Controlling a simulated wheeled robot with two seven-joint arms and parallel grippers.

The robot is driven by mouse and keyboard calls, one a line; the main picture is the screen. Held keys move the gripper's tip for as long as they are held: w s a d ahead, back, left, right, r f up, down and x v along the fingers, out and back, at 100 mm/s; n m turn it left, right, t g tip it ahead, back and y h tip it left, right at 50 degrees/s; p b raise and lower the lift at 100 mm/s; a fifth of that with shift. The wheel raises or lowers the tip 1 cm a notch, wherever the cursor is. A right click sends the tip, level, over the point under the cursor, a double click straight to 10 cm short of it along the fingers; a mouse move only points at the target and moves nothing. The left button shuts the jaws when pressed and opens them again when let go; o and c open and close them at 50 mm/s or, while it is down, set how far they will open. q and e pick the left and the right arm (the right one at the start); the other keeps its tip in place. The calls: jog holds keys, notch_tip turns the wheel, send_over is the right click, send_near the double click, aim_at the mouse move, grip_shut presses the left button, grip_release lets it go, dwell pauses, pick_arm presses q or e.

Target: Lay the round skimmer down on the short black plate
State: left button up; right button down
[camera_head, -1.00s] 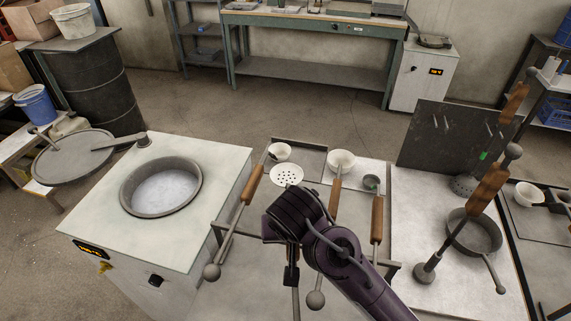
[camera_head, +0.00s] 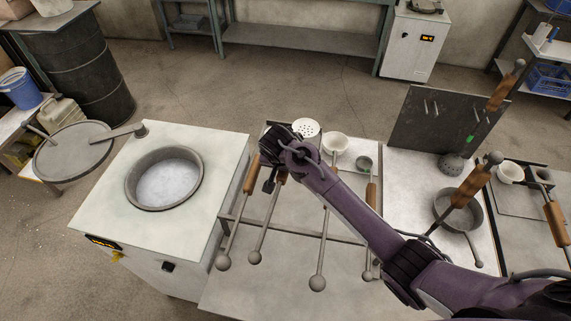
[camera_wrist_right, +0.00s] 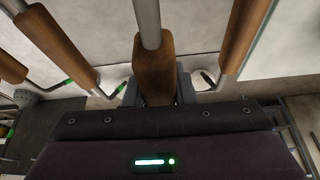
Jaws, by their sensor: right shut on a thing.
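The round skimmer (camera_head: 306,129) has a pale disc with several holes, seen just behind my right gripper (camera_head: 279,164). The right gripper is shut on the skimmer's wooden handle, which also fills the middle of the right wrist view (camera_wrist_right: 154,62). The skimmer's grey rod runs towards the front to a ball end (camera_head: 255,257). Part of the handle is hidden by the gripper. A dark upright plate (camera_head: 420,115) with hooks stands to the right; I cannot tell whether it is the short black plate. My left gripper is not in view.
Other ladles with wooden handles lie on both sides, one with a white bowl (camera_head: 336,143) and one with a small grey cup (camera_head: 364,162). A furnace with a round pot (camera_head: 163,178) stands left. A grey pan (camera_head: 470,216) and an upright tool with a wooden handle (camera_head: 473,186) are right.

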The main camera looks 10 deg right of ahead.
notch_tip(320, 180, down, 7)
jog(key=b, duration=0.6)
jog(key=shift+f, duration=0.45)
dwell(0.5)
jog(key=c, duration=1.2)
grip_release()
jog(key=shift+c, duration=0.2)
jog(key=shift+o, duration=0.6)
jog(key=shift+s+f, duration=0.1)
jog(key=shift+f, duration=0.05)
jog(key=b+v, duration=0.2)
jog(key=v, duration=0.5)
jog(key=shift+r, duration=0.45)
notch_tip(320, 180, up, 7)
jog(key=p, duration=0.7)
jog(key=shift+s+r+p, duration=0.1)
jog(key=shift+p, duration=0.3)
